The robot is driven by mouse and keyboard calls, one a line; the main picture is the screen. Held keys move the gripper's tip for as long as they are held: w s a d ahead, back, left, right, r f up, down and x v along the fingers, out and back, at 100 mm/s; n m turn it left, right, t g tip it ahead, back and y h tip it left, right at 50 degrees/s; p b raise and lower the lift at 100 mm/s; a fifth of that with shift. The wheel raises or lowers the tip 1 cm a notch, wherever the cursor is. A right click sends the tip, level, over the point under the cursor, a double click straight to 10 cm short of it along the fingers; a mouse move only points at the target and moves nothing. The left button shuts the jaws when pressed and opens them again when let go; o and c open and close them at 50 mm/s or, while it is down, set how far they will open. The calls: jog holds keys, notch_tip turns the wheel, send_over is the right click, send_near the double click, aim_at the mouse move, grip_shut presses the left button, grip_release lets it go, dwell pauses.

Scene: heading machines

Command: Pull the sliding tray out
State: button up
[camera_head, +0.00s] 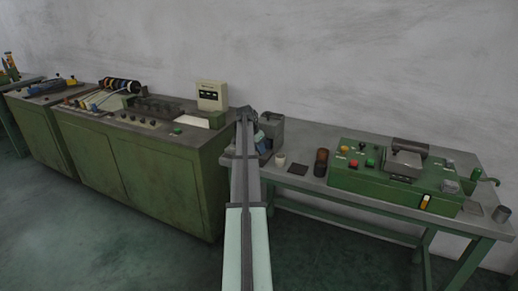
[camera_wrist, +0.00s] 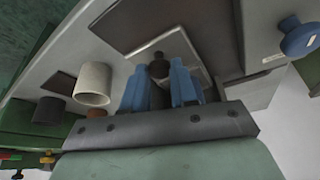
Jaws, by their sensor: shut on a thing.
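My gripper (camera_wrist: 159,85) has blue fingers, shut on a small dark knob (camera_wrist: 158,68) in the wrist view. A light grey panel (camera_wrist: 181,47), seemingly the sliding tray's, shows just behind the knob. How far out the tray stands cannot be told. In the head view my arm reaches to a grey box-shaped device (camera_head: 271,131) at the left end of the right-hand bench, and hides part of it.
A blue knob (camera_wrist: 300,38) sticks out beside the gripper. A pale cup (camera_head: 280,159), dark plate (camera_head: 298,169) and brown cylinder (camera_head: 321,162) stand close by on the bench. A green control machine (camera_head: 385,182) fills the bench's right part. A green cabinet (camera_head: 165,178) stands left.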

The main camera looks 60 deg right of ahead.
grip_shut()
jog(key=a, duration=1.1)
jog(key=shift+a, duration=0.25)
jog(key=shift+o, duration=1.2)
grip_release()
jog(key=shift+a, duration=0.15)
jog(key=o, duration=0.3)
jog(key=shift+r, duration=0.1)
jog(key=v, duration=1.3)
jog(key=shift+w+a+r, duration=0.1)
jog(key=shift+w+r, duration=0.05)
jog(key=shift+r, duration=0.1)
